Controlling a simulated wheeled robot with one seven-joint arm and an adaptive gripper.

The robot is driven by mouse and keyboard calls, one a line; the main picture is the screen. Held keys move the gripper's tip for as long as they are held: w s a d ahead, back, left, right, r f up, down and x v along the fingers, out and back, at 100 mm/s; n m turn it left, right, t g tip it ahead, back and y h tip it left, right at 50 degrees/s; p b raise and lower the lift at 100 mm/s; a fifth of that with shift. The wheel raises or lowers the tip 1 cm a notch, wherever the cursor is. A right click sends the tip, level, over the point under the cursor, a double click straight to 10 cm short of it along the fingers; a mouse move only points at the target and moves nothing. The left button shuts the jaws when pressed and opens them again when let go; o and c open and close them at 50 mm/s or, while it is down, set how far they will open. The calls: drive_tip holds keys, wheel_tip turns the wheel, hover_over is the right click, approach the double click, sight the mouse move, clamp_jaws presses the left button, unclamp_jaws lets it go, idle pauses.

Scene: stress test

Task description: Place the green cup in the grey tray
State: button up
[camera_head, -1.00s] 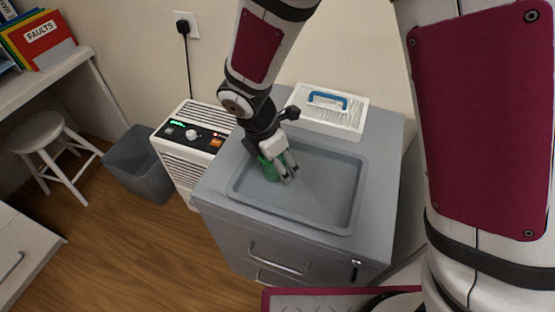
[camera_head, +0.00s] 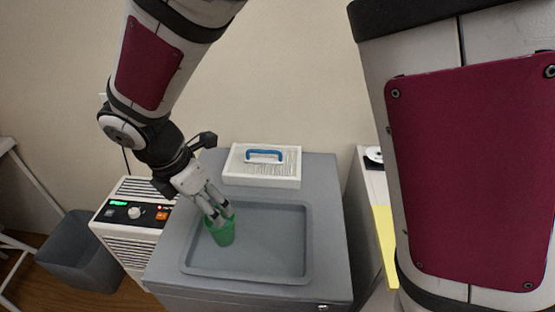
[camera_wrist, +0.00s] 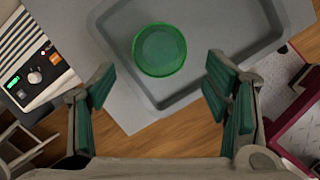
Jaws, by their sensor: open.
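The green cup (camera_head: 221,230) stands upright in the left part of the grey tray (camera_head: 296,277), which lies on top of a grey cabinet. My gripper (camera_head: 221,214) is at the cup's upper part in the head view, partly covering its rim. In the wrist view, the cup (camera_wrist: 160,50) is seen from above, open and empty-looking, inside the tray (camera_wrist: 268,38) near its left wall. My gripper's fingers (camera_wrist: 166,88) are spread wide there, with the cup beyond their tips and nothing held between them.
A white box with a blue handle (camera_head: 262,168) sits behind the tray on the grey cabinet (camera_head: 328,190). A white heater-like unit (camera_head: 128,232) stands left of the cabinet, with a grey bin (camera_head: 80,258) beyond. The right part of the tray is clear.

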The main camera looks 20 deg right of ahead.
drive_tip(key=s+d+r+m, duration=0.3)
drive_tip(key=d+r+m, duration=0.25)
drive_tip(key=d, duration=0.25)
drive_tip(key=s+d+r+m, duration=0.4)
drive_tip(key=d+r+m, duration=0.1)
drive_tip(key=d+m, duration=0.15)
drive_tip(key=s+d+r+m+y, duration=0.1)
drive_tip(key=s+d+m, duration=0.3)
drive_tip(key=s+m, duration=0.2)
drive_tip(key=s+d+r+m+y, duration=0.1)
drive_tip(key=s+d+m, duration=0.2)
drive_tip(key=s+m, duration=0.4)
drive_tip(key=shift+s+d+r+t+y, duration=0.3)
drive_tip(key=shift+s+d, duration=0.1)
drive_tip(key=shift+s, duration=0.1)
wheel_tip(320, 180, up, 9)
drive_tip(key=t+p, duration=0.1)
drive_tip(key=p, duration=0.7)
drive_tip(key=shift+r+t, duration=0.2)
drive_tip(key=shift+t, duration=0.2)
